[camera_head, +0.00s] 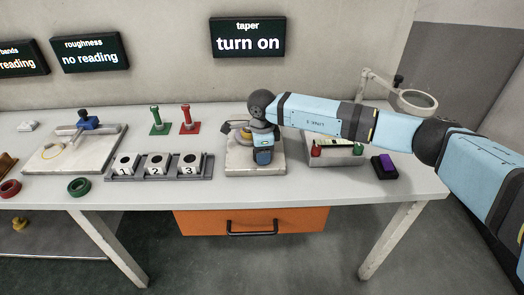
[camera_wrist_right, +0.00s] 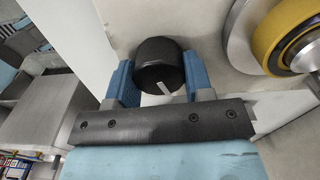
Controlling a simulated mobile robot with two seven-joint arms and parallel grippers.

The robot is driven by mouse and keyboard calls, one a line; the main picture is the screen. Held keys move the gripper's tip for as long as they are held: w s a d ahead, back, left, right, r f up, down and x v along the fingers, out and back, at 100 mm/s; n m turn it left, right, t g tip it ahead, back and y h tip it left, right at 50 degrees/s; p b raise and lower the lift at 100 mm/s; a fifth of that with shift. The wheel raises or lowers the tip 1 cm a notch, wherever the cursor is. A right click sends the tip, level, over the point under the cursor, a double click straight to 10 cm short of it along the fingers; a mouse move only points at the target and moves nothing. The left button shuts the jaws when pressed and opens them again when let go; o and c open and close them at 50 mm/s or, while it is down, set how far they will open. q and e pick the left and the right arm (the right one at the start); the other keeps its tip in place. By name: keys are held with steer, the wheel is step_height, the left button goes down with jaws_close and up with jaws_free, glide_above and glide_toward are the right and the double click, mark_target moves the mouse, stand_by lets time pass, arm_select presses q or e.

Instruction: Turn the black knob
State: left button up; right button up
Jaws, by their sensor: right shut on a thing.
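The black knob (camera_wrist_right: 160,62) shows in the right wrist view as a short black cylinder with a white mark on its face. My right gripper (camera_wrist_right: 160,80) has its two blue fingers on either side of the knob, closed on it. In the head view my right gripper (camera_head: 263,160) is over the pale base plate (camera_head: 238,168) of a device at the table's middle, and it hides the knob there. A wall display (camera_head: 247,38) above reads "taper" and "turn on". My left gripper is not in view.
A yellow-rimmed wheel (camera_wrist_right: 275,38) is close to the right finger. Left of the device are a rack (camera_head: 190,172) of numbered blocks and green and red plug gauges (camera_head: 186,120). A purple-topped black block (camera_head: 384,166) lies at right. An orange drawer (camera_head: 200,222) hangs below.

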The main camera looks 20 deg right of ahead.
steer(key=m, duration=0.3)
steer(key=shift+r+m, duration=0.1)
steer(key=shift+m, duration=0.3)
steer(key=m+p, duration=0.1)
steer(key=m, duration=0.2)
steer(key=shift+m, duration=0.3)
steer(key=m+p, duration=0.1)
steer(key=m, duration=0.2)
steer(key=shift+s+a+m, duration=0.1)
steer(key=shift+a+m, duration=0.05)
steer(key=shift+m, duration=0.15)
steer(key=m, duration=0.2)
steer(key=shift+m+p, duration=0.35)
steer(key=shift+m, duration=0.05)
steer(key=m+p, duration=0.1)
steer(key=m, duration=0.3)
steer(key=shift+a, duration=0.15)
steer(key=m+p, duration=0.1)
steer(key=m, duration=0.2)
steer(key=shift+r, duration=0.1)
steer(key=shift+m+p, duration=0.8)
steer(key=shift+m, duration=0.6)
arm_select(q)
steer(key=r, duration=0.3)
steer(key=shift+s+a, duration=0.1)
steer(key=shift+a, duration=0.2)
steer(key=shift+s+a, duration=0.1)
arm_select(e)
steer(key=shift+m, duration=0.3)
